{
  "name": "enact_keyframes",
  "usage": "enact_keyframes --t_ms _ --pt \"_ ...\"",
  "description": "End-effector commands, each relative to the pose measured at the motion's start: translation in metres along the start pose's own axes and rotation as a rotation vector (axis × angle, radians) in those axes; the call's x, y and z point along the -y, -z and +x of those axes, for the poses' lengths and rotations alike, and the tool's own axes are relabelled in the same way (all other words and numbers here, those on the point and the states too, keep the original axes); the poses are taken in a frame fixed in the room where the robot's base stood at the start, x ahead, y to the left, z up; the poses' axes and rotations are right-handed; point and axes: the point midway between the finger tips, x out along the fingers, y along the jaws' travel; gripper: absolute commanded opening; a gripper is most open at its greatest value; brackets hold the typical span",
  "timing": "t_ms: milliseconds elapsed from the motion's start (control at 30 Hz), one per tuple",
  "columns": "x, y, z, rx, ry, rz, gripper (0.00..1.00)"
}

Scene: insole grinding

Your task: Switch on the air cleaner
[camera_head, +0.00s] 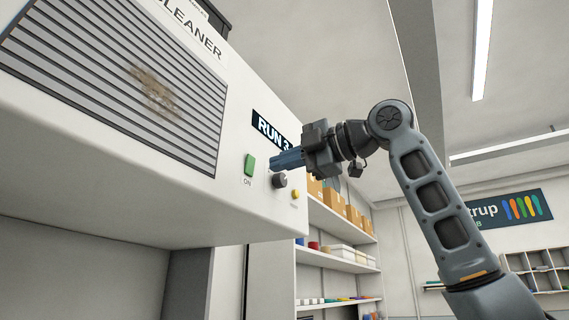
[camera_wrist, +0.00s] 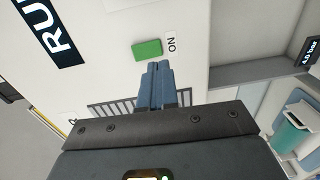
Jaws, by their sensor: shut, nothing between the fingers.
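The air cleaner (camera_head: 215,195) is a white box with a slatted grille, seen from below at the left of the head view. Its green ON switch (camera_head: 249,165) is on the front panel, and it also shows in the wrist view (camera_wrist: 147,49) beside an ON label. A dark knob (camera_head: 279,181) and a small yellow button (camera_head: 296,194) sit to the right of the switch. A display reads RUN 3 (camera_head: 271,131). My gripper (camera_head: 272,162) is shut and empty, its blue fingertips close to the panel, just right of the green switch. Contact with the panel cannot be told.
Shelves (camera_head: 340,255) with boxes and coloured items stand behind and below my arm. A wall sign (camera_head: 510,208) and a cubby rack (camera_head: 535,270) are at the far right. In the wrist view a teal container (camera_wrist: 290,135) shows at the right.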

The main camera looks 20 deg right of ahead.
Motion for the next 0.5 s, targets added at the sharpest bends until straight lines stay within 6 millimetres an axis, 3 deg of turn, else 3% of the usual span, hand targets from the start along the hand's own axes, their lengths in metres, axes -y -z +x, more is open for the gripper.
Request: enact_keyframes --t_ms 500 --pt "0.015 -0.001 -0.072 0.002 -0.002 -0.001 0.00"
